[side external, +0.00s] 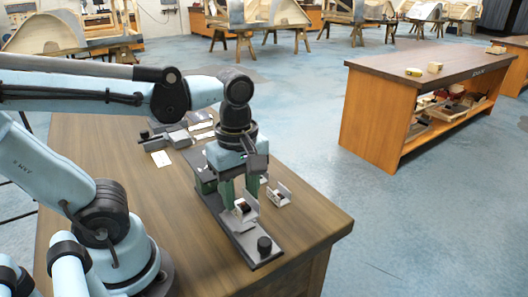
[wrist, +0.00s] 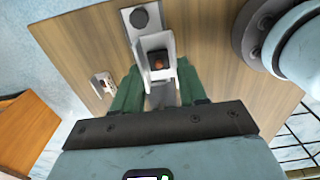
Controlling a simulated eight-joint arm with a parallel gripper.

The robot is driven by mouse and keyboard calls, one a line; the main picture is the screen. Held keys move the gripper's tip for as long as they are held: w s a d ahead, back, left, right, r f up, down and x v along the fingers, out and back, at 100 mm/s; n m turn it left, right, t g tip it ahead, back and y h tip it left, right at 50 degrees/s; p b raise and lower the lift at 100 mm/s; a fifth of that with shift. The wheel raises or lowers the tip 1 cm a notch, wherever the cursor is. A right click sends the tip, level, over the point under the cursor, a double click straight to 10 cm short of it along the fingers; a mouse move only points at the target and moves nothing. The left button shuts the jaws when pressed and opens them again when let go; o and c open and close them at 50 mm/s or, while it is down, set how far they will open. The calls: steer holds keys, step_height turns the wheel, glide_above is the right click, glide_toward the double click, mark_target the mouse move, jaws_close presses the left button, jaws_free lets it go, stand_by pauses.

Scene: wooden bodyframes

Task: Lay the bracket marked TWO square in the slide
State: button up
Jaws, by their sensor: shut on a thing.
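My gripper (side external: 239,197) points down over the slide with its green fingers shut on a pale metal bracket (side external: 244,209). In the wrist view the bracket (wrist: 154,43) shows between the green fingers (wrist: 158,82), with a dark and orange-brown piece inside it. The slide (side external: 248,236) is a long grey plate with a black knob (side external: 264,245) at its near end. The bracket is over the slide; I cannot tell whether it touches the plate. A second, similar bracket (side external: 280,194) sits on the table to the right of the slide. I cannot read a number on either bracket.
The wooden table (side external: 110,165) is clear left of the slide and near its front right corner. Dark blocks and pale cards (side external: 161,158) lie behind the slide to the left. A separate workbench (side external: 430,62) stands well away at the right.

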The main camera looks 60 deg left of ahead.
steer(key=w+a+f, duration=0.1)
steer(key=a, duration=0.1)
steer(key=a+f, duration=0.2)
steer(key=a, duration=0.1)
steer(key=w+a+f, duration=0.1)
steer(key=a, duration=0.1)
steer(key=shift+w+a+f, duration=0.3)
steer(key=shift+f, duration=2.05)
steer(key=shift+f, duration=0.4)
steer(key=shift+f, duration=0.2)
steer(key=o, duration=1.2)
steer(key=shift+c, duration=0.2)
